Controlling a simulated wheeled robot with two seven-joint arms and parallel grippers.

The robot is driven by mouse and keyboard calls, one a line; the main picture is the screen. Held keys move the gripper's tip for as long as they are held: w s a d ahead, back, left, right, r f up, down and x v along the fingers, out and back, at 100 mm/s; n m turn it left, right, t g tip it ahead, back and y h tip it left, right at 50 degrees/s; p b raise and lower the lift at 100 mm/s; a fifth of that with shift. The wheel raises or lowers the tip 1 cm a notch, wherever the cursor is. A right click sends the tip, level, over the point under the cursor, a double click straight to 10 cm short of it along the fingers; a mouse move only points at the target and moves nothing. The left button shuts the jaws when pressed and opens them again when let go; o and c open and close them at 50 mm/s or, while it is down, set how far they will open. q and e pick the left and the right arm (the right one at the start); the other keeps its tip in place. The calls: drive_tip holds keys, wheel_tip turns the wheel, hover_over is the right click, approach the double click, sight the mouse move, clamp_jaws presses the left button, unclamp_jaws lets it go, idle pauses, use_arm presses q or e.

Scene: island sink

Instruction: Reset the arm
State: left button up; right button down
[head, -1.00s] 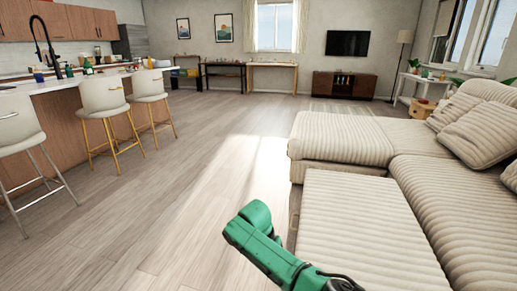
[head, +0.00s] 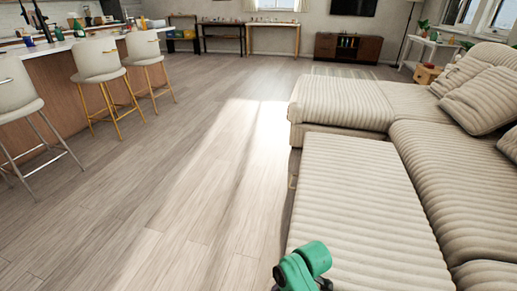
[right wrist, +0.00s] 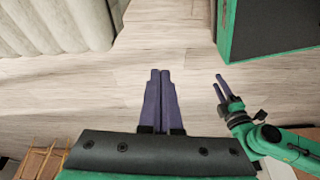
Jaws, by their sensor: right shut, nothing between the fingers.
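My right gripper (right wrist: 161,100) shows in the right wrist view with its two dark fingers side by side and shut, nothing between them. Bare wooden floor lies beyond its tips. My left gripper (right wrist: 222,90) shows at the right of the same view on its green arm, its two thin fingers a little apart and empty. In the head view neither gripper shows. A green part of my arm (head: 305,266) is at the bottom edge, in front of the sofa.
A beige ribbed sofa (head: 365,200) fills the right side. White stools (head: 98,60) stand along the island (head: 60,72) at the left. The wooden floor (head: 190,170) between them is clear. A brown cabinet (head: 346,48) stands at the back.

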drive_tip(key=s+d+r+m+t+h, duration=0.1)
drive_tip(key=s+d+r+m+h, duration=0.2)
drive_tip(key=d+m, duration=0.45)
drive_tip(key=s+d+r+m+t, duration=0.25)
drive_tip(key=s+d+m, duration=0.2)
drive_tip(key=d, duration=0.65)
drive_tip(key=s+f+g, duration=0.2)
drive_tip(key=s+f, duration=0.1)
drive_tip(key=f, duration=0.9)
drive_tip(key=s+f+g, duration=0.1)
drive_tip(key=s+f, duration=0.1)
drive_tip(key=f, duration=1)
use_arm(q)
drive_tip(key=s+a+r+p, duration=0.3)
drive_tip(key=s+r+p, duration=0.7)
drive_tip(key=p, duration=1.2)
drive_tip(key=s, duration=0.3)
drive_tip(key=shift+s+m+p, duration=0.3)
use_arm(e)
drive_tip(key=s+d+r, duration=0.2)
drive_tip(key=s+r, duration=0.7)
drive_tip(key=s, duration=0.5)
drive_tip(key=shift+s+d+n+h, duration=0.2)
drive_tip(key=shift+s+n+h, duration=0.1)
drive_tip(key=shift+s+n, duration=0.1)
use_arm(q)
drive_tip(key=shift+a+r, duration=0.1)
use_arm(e)
drive_tip(key=shift+r+g, duration=0.1)
drive_tip(key=shift+g, duration=0.15)
